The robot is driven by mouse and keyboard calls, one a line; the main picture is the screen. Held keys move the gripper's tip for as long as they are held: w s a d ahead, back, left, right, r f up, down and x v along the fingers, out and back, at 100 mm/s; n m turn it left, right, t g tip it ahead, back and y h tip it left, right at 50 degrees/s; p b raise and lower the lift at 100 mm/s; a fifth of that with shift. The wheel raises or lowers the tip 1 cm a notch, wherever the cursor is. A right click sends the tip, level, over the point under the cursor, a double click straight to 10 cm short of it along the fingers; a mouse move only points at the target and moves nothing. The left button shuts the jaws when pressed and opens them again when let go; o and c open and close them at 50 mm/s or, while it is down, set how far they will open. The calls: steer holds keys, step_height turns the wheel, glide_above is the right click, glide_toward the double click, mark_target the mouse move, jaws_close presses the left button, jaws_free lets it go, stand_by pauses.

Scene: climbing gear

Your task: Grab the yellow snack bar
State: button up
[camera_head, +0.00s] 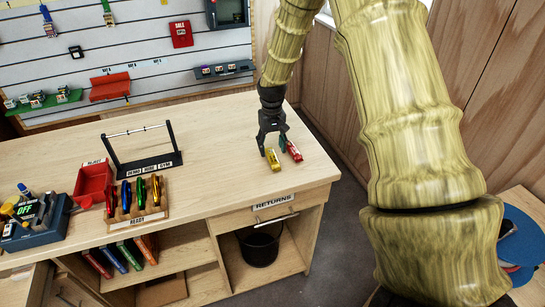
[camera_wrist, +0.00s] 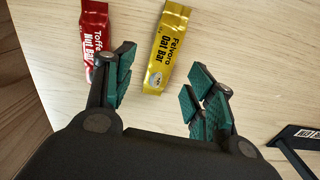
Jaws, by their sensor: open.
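The yellow snack bar (camera_wrist: 167,47), labelled "Oat Bar", lies on the wooden counter. In the head view the yellow bar (camera_head: 273,160) is below my gripper, near the counter's right end. My gripper (camera_wrist: 158,98) is open and empty, with its green-padded fingers spread. In the wrist view the yellow bar lies ahead of the gap between the fingers, its near end close to the fingertip line. My gripper also shows in the head view (camera_head: 273,149), just above the counter, partly covering the bars.
A red nut bar (camera_wrist: 96,40) lies left of the yellow one in the wrist view, partly behind a finger. In the head view the red bar (camera_head: 293,151) is at the right. A black rack (camera_head: 142,148) stands further left. The counter (camera_head: 225,130) between is clear.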

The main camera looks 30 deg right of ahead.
mark_target(272, 154)
steer(key=shift+f+p, duration=0.6)
steer(key=shift+f, duration=1.15)
steer(key=shift+w, duration=0.1)
steer(key=c, duration=1.1)
steer(key=shift+r, duration=0.1)
